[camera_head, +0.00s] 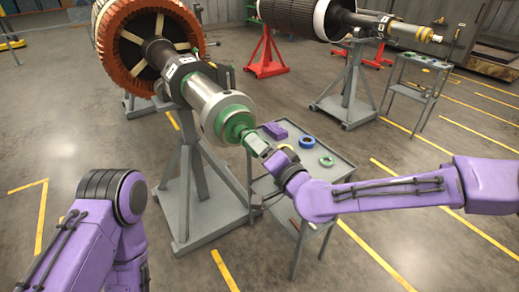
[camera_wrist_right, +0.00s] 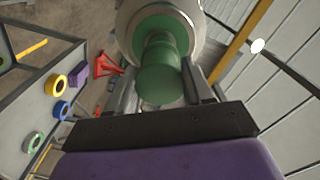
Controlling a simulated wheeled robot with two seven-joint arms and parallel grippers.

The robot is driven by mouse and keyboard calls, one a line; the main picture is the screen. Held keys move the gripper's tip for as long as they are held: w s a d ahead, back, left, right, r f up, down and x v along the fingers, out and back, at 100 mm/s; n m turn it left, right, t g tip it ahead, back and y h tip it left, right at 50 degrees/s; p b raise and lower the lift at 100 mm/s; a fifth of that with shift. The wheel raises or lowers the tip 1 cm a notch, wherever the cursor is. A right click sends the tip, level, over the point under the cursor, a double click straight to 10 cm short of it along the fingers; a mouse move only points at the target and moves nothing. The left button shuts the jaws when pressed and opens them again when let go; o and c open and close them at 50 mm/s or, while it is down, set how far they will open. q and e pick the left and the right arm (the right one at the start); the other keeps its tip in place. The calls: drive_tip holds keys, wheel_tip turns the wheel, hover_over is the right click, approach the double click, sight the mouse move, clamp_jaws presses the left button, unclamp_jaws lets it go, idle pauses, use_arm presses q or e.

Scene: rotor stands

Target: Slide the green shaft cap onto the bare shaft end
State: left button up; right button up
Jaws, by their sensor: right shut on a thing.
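The green shaft cap (camera_wrist_right: 159,82) sits between the two fingers of my right gripper (camera_wrist_right: 163,92), which is shut on it. In the head view my right gripper (camera_head: 268,152) is at the near end of the large rotor's shaft (camera_head: 216,104). The cap shows there as a green piece (camera_head: 255,143) in line with the shaft. A wider green round part (camera_head: 236,122) lies on the shaft's end face, just beyond the cap. I cannot tell how far the cap is over the shaft end. My left gripper is out of view; only my left arm shows.
A grey cart (camera_head: 343,168) beside the stand (camera_head: 190,185) carries a purple block (camera_head: 274,130), a blue ring (camera_head: 306,141), a green ring (camera_head: 326,161) and a yellow ring (camera_wrist_right: 55,85). A second rotor (camera_head: 300,18) stands behind. The floor at front centre is clear.

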drive_tip(key=shift+w+a, duration=0.15)
drive_tip(key=shift+w, duration=0.05)
drive_tip(key=shift+w+a, duration=0.3)
drive_tip(key=shift+w, duration=0.1)
idle(0.7)
drive_tip(key=o, duration=1.3)
drive_tip(key=shift+o, duration=0.2)
drive_tip(key=shift+w, duration=0.1)
drive_tip(key=v, duration=0.9)
